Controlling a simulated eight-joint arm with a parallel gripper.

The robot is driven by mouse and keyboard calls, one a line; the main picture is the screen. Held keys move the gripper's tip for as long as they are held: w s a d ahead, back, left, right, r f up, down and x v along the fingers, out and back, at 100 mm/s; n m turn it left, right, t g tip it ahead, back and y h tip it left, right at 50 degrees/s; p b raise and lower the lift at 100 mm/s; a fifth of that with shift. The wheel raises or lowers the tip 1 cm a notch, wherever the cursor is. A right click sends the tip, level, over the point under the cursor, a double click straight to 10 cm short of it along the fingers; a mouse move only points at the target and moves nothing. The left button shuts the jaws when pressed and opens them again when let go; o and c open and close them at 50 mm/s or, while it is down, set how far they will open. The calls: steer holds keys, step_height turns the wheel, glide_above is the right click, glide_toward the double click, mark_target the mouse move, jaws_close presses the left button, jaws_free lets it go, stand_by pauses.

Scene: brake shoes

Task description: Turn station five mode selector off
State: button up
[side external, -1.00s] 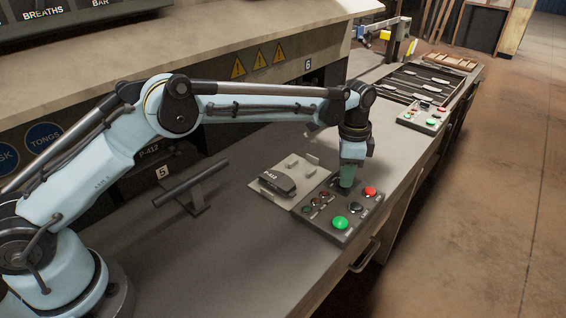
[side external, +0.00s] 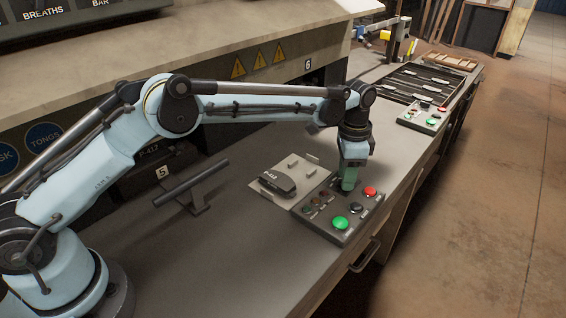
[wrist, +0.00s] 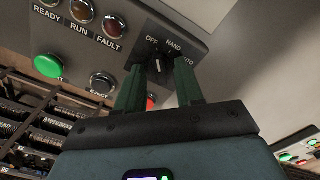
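The mode selector (wrist: 158,62) is a black knob on a grey control panel (wrist: 205,20), with OFF, HAND and AUTO marked around it. In the wrist view my gripper's two green fingers (wrist: 160,72) stand on either side of the knob, with gaps between them and it. Which mark the knob points to is not clear. In the side view my gripper (side external: 349,184) points down at the back of the panel (side external: 312,222), and hides the selector there.
The panel also has a green button (side external: 340,222), a red button (side external: 370,191), a black button and indicator lamps. A second panel (side external: 408,118) stands farther right.

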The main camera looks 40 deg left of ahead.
step_height(320, 180, up, 12)
stand_by(0.8)
steer(key=s+a+r+n+t, duration=0.3)
steer(key=s+a+r+n, duration=0.2)
steer(key=s+a+r, duration=0.35)
steer(key=s+a+f+n+t, duration=0.2)
steer(key=s+a+f, duration=0.1)
steer(key=s, duration=0.5)
steer(key=s+a+f+n+t, duration=0.2)
steer(key=s+a+f, duration=0.2)
steer(key=s, duration=0.5)
step_height(320, 180, down, 2)
steer(key=shift+f+n, duration=0.1)
steer(key=shift+n, duration=0.3)
